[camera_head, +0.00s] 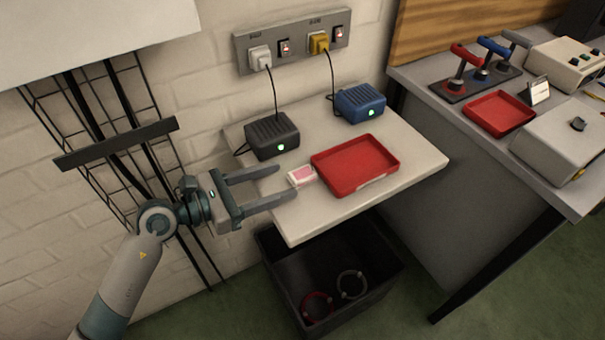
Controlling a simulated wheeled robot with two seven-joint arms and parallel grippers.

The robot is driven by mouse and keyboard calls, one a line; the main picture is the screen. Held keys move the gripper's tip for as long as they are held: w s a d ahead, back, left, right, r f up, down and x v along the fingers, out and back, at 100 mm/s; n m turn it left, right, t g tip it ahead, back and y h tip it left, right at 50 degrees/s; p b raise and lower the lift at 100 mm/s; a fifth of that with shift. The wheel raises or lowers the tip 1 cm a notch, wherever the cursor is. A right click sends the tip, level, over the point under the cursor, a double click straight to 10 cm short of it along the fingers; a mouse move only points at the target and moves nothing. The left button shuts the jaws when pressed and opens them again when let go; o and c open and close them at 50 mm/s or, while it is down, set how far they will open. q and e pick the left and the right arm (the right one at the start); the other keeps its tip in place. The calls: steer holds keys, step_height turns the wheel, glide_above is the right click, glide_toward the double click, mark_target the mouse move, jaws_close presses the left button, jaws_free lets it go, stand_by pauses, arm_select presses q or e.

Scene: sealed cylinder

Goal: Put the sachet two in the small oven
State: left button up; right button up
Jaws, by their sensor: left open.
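A small pink-and-white packet (301,176), which looks like a sachet, lies on the pale shelf (400,185) against or very near the left side of a red tray (370,184). I cannot read a number on it. My left gripper (286,183) comes in from the left, open and empty. Its two fingers point right, with the packet just beyond their tips. No thing is clearly a small oven; a beige box with a dark knob (560,143) stands on the right bench. My right gripper is not in view.
A black adapter (272,138) and a blue adapter (359,104) stand at the shelf's back, with cords up to the wall sockets (292,41). A black bin (375,262) with rings is below. The right bench holds a small red tray (499,112) and levers (465,75).

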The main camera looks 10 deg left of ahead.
mark_target(294, 177)
arm_select(q)
steer(key=p+x, duration=0.1)
steer(key=x, duration=0.2)
steer(key=shift+w+d, duration=0.25)
steer(key=shift+d, duration=0.05)
steer(key=shift+w+d+f, duration=0.2)
steer(key=shift+w+d, duration=0.15)
steer(key=shift+d, duration=0.2)
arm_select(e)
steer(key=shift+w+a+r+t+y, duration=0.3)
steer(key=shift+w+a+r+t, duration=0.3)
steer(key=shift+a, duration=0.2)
arm_select(q)
steer(key=shift+c, duration=0.6)
steer(key=c, duration=1.1)
steer(key=shift+r, duration=0.1)
